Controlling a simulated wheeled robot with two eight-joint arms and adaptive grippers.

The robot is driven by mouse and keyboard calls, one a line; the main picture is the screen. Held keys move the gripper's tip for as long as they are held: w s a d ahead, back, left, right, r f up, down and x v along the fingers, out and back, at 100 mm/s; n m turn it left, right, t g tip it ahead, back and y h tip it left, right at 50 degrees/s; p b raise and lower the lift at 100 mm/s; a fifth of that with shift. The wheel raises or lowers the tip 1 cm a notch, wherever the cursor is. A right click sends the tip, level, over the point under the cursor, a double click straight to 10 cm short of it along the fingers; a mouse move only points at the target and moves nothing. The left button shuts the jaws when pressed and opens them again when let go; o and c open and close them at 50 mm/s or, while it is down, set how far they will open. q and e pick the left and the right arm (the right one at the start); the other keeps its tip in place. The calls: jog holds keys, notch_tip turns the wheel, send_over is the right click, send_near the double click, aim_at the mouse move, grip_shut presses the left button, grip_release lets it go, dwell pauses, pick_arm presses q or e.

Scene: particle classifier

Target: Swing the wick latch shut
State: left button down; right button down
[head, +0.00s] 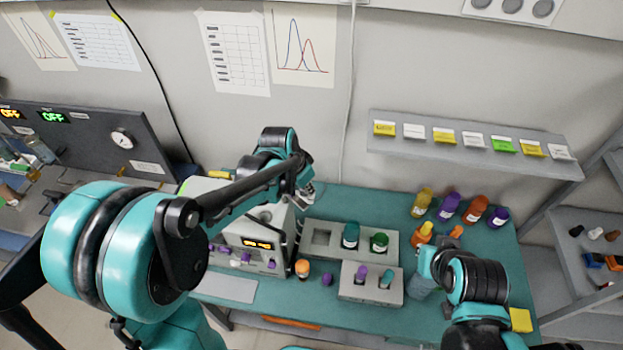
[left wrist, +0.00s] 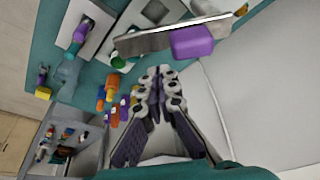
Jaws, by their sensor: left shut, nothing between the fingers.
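The classifier machine (head: 272,238), a pale box with an orange display and purple knobs, stands on the teal bench. My left arm covers part of it. My left gripper (head: 306,192) is above the machine's back right edge; in the left wrist view its fingers (left wrist: 160,76) are shut and empty. Just beyond the fingertips there, a grey flat bar (left wrist: 160,41) with a purple block (left wrist: 192,42) shows, apart from them; it may be the wick latch. I cannot make out the latch in the head view. My right gripper (head: 428,262) is low over the bench's right side, its fingers unclear.
A grey rack (head: 322,240) holds blue and green jars; a smaller block (head: 352,291) in front holds purple and teal pieces. Orange and purple bottles (head: 474,209) stand at the back right. A wall shelf (head: 470,145) carries labelled cards.

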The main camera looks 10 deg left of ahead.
pick_arm(q)
jog(key=shift+s+a, duration=0.5)
jog(key=shift+s, duration=0.3)
